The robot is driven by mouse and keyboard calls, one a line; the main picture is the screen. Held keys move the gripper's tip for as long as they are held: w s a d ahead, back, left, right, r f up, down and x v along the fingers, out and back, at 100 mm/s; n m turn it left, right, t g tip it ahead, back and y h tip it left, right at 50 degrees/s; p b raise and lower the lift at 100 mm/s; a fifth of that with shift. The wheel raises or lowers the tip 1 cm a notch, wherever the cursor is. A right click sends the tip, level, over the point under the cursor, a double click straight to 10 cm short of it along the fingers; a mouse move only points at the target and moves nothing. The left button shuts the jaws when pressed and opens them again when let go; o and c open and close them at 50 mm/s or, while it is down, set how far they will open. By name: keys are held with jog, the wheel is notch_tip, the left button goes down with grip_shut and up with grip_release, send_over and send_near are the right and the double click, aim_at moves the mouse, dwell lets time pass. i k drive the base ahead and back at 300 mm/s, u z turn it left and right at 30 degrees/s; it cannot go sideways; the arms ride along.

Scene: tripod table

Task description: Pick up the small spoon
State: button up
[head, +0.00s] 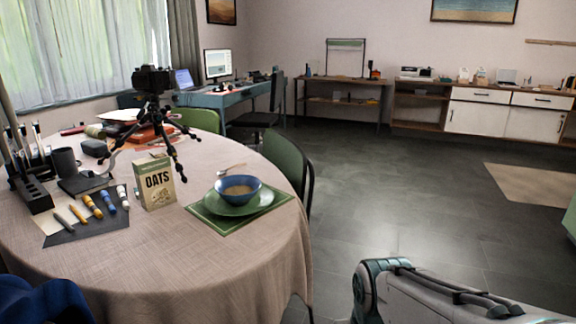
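A small, light-coloured utensil that looks like the spoon (232,167) shows just behind the blue bowl (238,193) on the round table. It is small here, and I cannot tell whether it rests on the cloth or touches the bowl. The bowl holds something brownish and stands on a green plate (213,203) on a green placemat (269,206). A grey and white part of my arm shows at the lower right, over the floor and apart from the table. My gripper itself is not in view.
An oats box (157,184) stands left of the bowl. A camera tripod (153,113) stands behind it. Markers (93,206), a dark mug (65,161) and a pen holder (35,194) crowd the table's left. Green chairs (286,160) stand behind. The floor (400,205) at right is open.

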aim_at(221, 172)
jog(key=z, duration=0.9)
jog(key=i, duration=1.8)
jog(key=u, duration=3.25)
